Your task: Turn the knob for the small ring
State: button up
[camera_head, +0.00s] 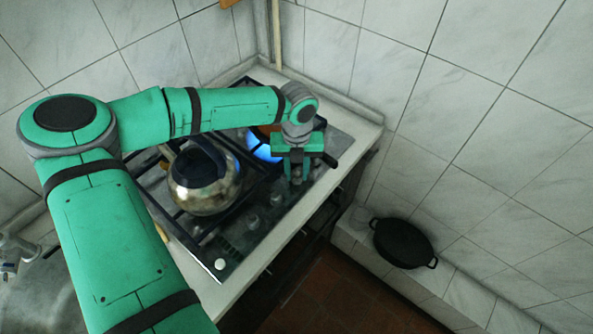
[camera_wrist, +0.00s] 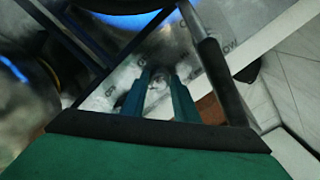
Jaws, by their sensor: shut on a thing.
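The gas hob (camera_head: 236,236) is set in the worktop, with a row of knobs along its front edge. My gripper (camera_head: 297,180) points down at the right end of that row. In the wrist view its two fingers (camera_wrist: 160,100) are closed around a small pale knob (camera_wrist: 158,84). In the head view my gripper hides most of this knob. Two other knobs (camera_head: 276,198) (camera_head: 252,221) stand free to its left. I cannot tell which ring the held knob serves.
Dark pan grates lie close around my gripper. A black two-handled pan (camera_head: 403,243) rests on a low ledge at right. Tiled walls close off the back and right.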

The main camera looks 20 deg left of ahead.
jog(key=m, duration=0.8)
jog(key=shift+m, duration=0.3)
jog(key=m, duration=0.4)
jog(key=shift+m, duration=2.1)
jog(key=shift+w, duration=0.1)
jog(key=o, duration=1.1)
jog(key=shift+c, duration=0.2)
jog(key=shift+r, duration=0.1)
